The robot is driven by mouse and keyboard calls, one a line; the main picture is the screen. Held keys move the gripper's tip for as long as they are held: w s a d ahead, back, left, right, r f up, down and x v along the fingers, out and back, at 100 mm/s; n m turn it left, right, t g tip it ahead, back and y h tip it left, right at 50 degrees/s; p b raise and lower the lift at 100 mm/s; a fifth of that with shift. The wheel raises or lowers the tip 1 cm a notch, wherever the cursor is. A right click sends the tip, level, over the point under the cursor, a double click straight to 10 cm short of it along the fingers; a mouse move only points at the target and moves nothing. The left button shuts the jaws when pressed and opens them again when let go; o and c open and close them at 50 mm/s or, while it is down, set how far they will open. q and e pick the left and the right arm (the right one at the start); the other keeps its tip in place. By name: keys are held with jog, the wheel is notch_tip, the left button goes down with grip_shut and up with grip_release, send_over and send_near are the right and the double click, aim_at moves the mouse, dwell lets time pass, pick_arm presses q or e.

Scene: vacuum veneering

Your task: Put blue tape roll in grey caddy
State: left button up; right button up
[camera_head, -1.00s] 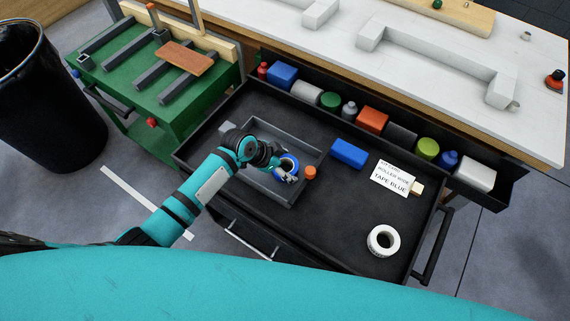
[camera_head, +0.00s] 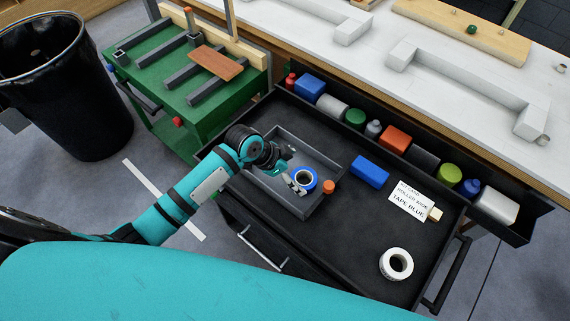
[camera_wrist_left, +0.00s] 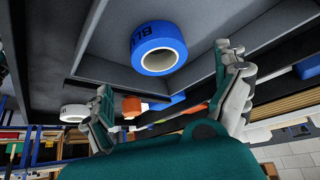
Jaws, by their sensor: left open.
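The blue tape roll (camera_head: 313,181) lies inside the grey caddy (camera_head: 300,212), near its right end. It also shows in the left wrist view (camera_wrist_left: 150,52), lying flat on the caddy floor. My left gripper (camera_head: 291,175) is at the left side of the roll, over the caddy. In the left wrist view its two fingers (camera_wrist_left: 163,70) are spread wide, with nothing held between them. The roll appears beyond the fingertips, apart from them. My right gripper is not in view.
The caddy stands in a black tray (camera_head: 340,245). A blue box (camera_head: 369,171), a label card (camera_head: 410,200), a white tape roll (camera_head: 396,264) and a small orange item (camera_head: 328,187) are to its right. Several containers line the back. The tray's front middle is clear.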

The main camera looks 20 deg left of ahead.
pick_arm(q)
jog(key=v, duration=0.5)
jog(key=shift+s+a+r, duration=0.1)
jog(key=shift+a+r, duration=0.05)
jog(key=shift+r, duration=0.1)
